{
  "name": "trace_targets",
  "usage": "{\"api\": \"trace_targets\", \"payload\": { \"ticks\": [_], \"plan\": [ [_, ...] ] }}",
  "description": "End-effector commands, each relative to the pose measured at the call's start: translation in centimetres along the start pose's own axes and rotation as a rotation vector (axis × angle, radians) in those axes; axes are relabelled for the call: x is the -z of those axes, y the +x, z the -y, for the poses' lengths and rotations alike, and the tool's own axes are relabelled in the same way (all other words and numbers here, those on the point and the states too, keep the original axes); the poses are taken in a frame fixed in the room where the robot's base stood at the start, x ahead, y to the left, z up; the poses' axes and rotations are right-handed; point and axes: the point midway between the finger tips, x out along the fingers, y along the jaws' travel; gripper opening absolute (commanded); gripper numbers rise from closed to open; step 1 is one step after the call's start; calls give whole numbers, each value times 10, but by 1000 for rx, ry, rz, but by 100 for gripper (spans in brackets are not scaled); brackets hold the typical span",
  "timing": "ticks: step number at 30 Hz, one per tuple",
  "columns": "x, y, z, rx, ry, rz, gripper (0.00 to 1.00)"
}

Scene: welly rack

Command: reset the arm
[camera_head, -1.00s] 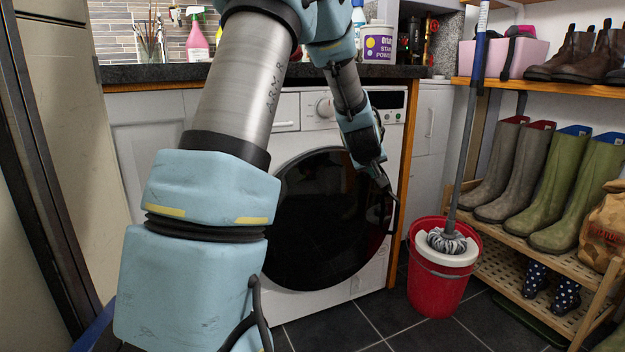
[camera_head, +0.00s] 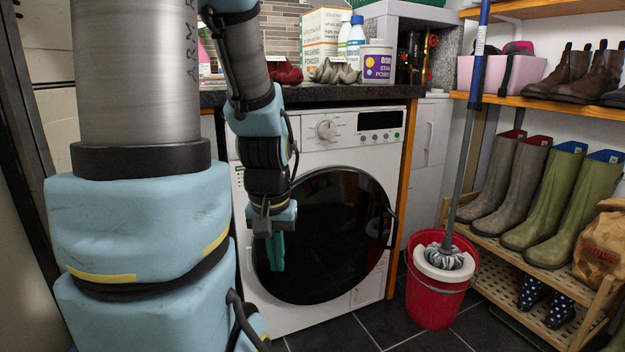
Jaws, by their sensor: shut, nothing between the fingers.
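My arm fills the left side of the head view, blue and grey, with its upper part bending down in front of the washing machine (camera_head: 345,150). My gripper (camera_head: 276,252) points downward in front of the machine's dark round door (camera_head: 335,235). Its fingers are seen as a narrow teal piece and are shut with nothing held. The lower left of the machine is hidden behind my arm.
A red mop bucket (camera_head: 434,295) with a mop stands on the tiles right of the machine. A wooden rack (camera_head: 500,240) holds several wellies (camera_head: 550,195) at the right. The worktop (camera_head: 330,93) carries powder boxes and bottles.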

Motion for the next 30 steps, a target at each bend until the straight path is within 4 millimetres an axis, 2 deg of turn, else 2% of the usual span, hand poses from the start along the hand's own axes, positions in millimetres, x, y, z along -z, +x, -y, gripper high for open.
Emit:
{"api": "trace_targets", "payload": {
  "ticks": [1,21,27,30],
  "plan": [
    [4,-27,0,0,0,-1,0],
    [33,-233,-1,-1,0,-2,0],
    [40,-287,-1,-1,0,-2,0],
    [43,-303,-1,-1,0,-2,0]
  ]
}}
